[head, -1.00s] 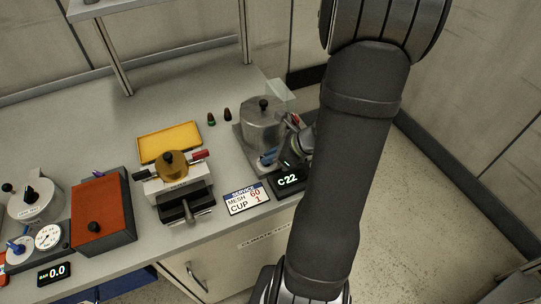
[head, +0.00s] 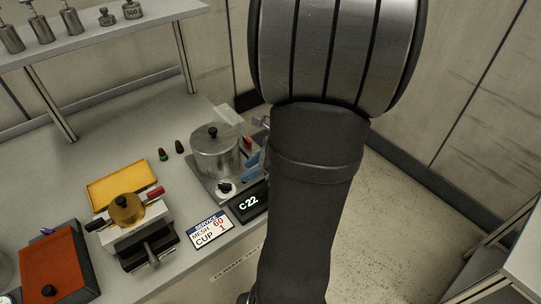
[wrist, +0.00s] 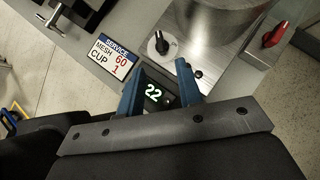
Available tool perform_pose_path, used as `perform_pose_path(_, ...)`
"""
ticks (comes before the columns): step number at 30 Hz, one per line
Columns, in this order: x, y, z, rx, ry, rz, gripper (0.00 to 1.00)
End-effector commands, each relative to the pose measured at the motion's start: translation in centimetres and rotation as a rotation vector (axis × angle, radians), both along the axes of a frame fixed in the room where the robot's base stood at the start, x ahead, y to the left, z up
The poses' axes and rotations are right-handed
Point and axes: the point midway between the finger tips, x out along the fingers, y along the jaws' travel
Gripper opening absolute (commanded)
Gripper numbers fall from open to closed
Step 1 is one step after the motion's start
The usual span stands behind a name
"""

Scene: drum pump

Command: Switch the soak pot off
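The soak pot (head: 216,155) is a lidded metal pot on a metal base plate at the bench's right end. A black knob (head: 225,188) with a white mark sits at the plate's front corner; it also shows in the wrist view (wrist: 162,43). The small lettering beside it is unreadable. A display (head: 249,202) in front reads C 22. My gripper (wrist: 159,87) has two blue fingers, spread apart and empty, with the display showing between them. The knob lies beyond the fingertips, not touched. In the head view my arm hides part of the gripper.
A service card (head: 209,230) lies left of the display. A press with a brass-coloured top (head: 126,209), a yellow tray (head: 117,186) and two small bottles stand further left.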

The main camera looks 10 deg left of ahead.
Motion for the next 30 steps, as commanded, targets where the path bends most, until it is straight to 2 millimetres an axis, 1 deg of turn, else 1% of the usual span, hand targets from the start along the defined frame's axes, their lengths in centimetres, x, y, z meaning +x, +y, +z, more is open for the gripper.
perform_pose_path(1,0.1,-0.9,0.9,-0.001,-0.005,-0.005,0.33)
perform_pose_path(6,0.1,-3.3,3.2,-0.001,-0.003,-0.003,0.33)
perform_pose_path(9,0.1,-4.3,4.2,-0.001,-0.002,-0.002,0.33)
perform_pose_path(12,0.1,-4.8,4.8,0.0,0.0,-0.001,0.33)
perform_pose_path(17,0.1,-5.2,5.2,-0.001,0.0,0.0,0.33)
perform_pose_path(30,0.1,-5.2,5.2,0.0,0.001,0.001,0.33)
